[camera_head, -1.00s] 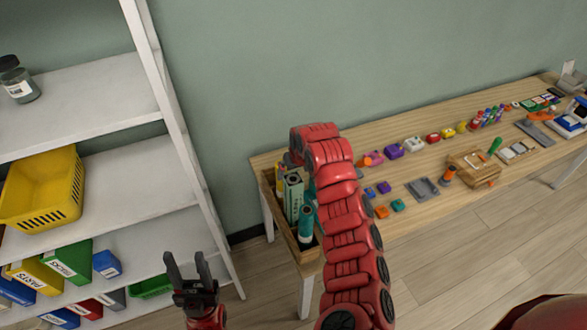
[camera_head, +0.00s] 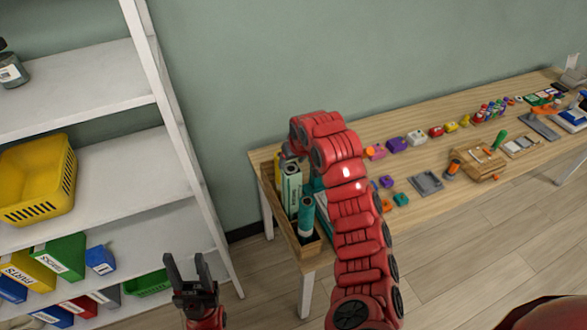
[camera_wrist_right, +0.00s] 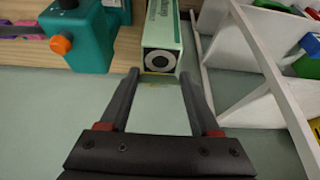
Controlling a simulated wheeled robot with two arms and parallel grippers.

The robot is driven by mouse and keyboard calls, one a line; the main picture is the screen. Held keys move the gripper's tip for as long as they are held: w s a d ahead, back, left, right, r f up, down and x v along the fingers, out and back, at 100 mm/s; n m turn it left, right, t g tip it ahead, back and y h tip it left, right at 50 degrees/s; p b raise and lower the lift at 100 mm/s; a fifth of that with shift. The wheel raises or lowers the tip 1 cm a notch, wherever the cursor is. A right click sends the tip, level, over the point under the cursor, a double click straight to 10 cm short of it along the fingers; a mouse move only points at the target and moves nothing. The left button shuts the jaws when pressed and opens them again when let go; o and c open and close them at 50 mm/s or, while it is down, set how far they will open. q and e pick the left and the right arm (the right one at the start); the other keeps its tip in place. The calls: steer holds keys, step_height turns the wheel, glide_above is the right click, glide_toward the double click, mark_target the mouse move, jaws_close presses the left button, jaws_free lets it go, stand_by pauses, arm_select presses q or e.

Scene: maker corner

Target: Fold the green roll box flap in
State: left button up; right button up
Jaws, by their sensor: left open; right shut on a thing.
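The green roll box (camera_head: 293,188) stands among other rolls in a wooden tray at the left end of the table. In the right wrist view its open end (camera_wrist_right: 160,60) faces me, with a dark roll core inside. In the head view my right arm hides the right gripper and part of the box. My left gripper (camera_head: 188,268) is open and empty, low in front of the shelf, away from the box.
The wooden tray (camera_head: 313,246) also holds a teal roll (camera_head: 306,215). A teal tool with an orange knob (camera_wrist_right: 62,44) lies close by in the right wrist view. A white shelf (camera_head: 178,130) stands to the left. Many small items cover the table (camera_head: 440,210).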

steer(key=shift+s+d+f+t+y+b, duration=0.3)
steer(key=shift+f+t+b, duration=0.25)
steer(key=shift+b, duration=1.3)
steer(key=shift+s+d+f+t+y+b, duration=0.15)
steer(key=shift+s+f+t+b, duration=0.35)
steer(key=shift+b, duration=1.35)
steer(key=shift+r+t+b, duration=0.25)
steer(key=shift+t+b, duration=0.3)
steer(key=shift+b, duration=0.05)
steer(key=shift+r, duration=0.1)
steer(key=o, duration=1.4)
steer(key=shift+r, duration=0.15)
